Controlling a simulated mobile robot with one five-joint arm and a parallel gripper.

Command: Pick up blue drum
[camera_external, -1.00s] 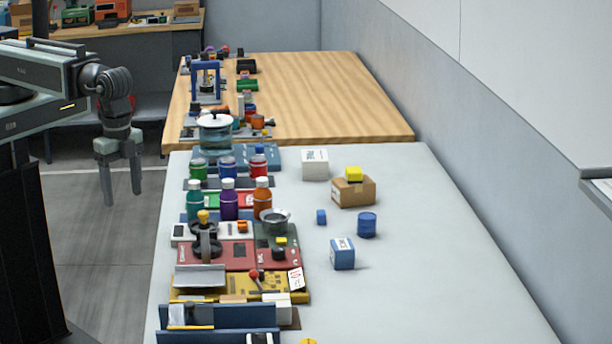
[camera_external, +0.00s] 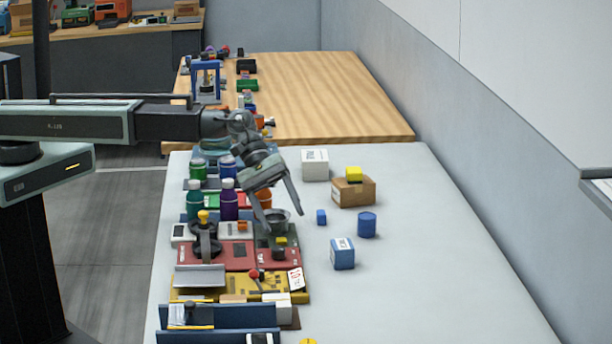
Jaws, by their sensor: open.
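The blue drum (camera_external: 367,225) is a small upright cylinder standing on the white table, right of the middle. My gripper (camera_external: 283,220) is open and empty, pointing down over the crowded left part of the table. My gripper and arm hide the red-capped bottle and part of the orange bottle.
A white box (camera_external: 315,165) stands farther back. The table's right side (camera_external: 450,270) is clear.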

